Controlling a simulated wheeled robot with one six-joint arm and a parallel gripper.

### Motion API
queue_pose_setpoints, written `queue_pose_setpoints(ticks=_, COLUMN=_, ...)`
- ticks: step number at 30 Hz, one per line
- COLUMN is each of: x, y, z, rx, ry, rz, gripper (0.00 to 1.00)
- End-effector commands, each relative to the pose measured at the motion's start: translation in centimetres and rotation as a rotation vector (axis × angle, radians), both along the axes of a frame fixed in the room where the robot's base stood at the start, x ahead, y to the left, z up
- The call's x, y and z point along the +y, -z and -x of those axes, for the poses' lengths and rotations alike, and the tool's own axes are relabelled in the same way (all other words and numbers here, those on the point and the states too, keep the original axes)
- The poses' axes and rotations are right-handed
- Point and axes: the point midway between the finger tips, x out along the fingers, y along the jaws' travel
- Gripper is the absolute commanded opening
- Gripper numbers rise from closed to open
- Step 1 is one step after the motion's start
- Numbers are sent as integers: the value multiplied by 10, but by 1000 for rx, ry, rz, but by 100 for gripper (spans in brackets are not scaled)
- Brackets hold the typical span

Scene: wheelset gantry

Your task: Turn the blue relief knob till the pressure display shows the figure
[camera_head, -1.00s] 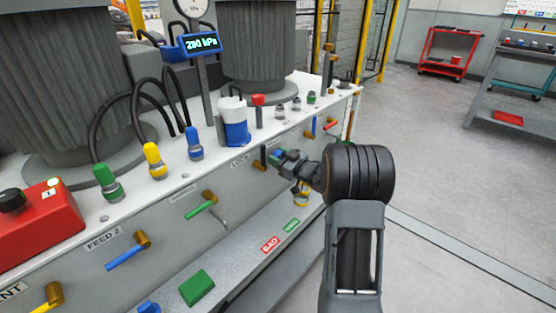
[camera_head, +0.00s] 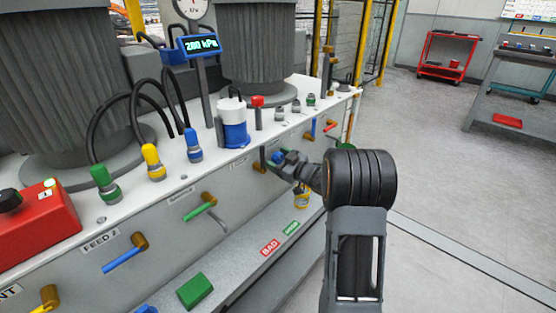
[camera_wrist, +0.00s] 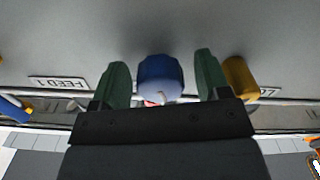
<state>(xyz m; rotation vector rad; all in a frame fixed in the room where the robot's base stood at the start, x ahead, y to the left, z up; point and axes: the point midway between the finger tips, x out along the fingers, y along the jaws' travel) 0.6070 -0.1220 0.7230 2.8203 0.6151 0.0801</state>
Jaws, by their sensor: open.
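The blue relief knob (camera_wrist: 160,78) sits on the grey panel face, between the two green fingertips of my gripper (camera_wrist: 162,82) in the wrist view. My gripper is open, with a finger on either side of the knob and a gap visible on both sides. In the head view my gripper (camera_head: 271,160) is at the panel front, and its wrist hides most of the knob. The pressure display (camera_head: 200,45) stands on a post above the bench, lit and reading about 280 kPa; the middle digit is small and blurred.
An orange-brown valve (camera_wrist: 240,78) is close to the right finger in the wrist view. A green-handled valve (camera_head: 201,208) and a blue-handled valve (camera_head: 126,257) stick out of the panel. A ledge (camera_head: 235,261) runs below.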

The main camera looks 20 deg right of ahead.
Motion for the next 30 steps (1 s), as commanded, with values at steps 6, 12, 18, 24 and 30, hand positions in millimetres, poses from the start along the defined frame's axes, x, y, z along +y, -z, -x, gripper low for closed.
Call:
queue_pose_setpoints(ticks=6, x=-13, y=-3, z=26, rx=1, ry=4, rz=-1, gripper=70)
queue_pose_setpoints(ticks=12, x=-31, y=-3, z=65, rx=2, ry=7, rz=0, gripper=70)
queue_pose_setpoints(ticks=18, x=-46, y=-2, z=97, rx=1, ry=4, rz=-1, gripper=70)
queue_pose_setpoints(ticks=24, x=-54, y=-1, z=117, rx=0, ry=2, rz=0, gripper=70)
queue_pose_setpoints(ticks=30, x=-57, y=0, z=125, rx=1, ry=1, rz=0, gripper=70)
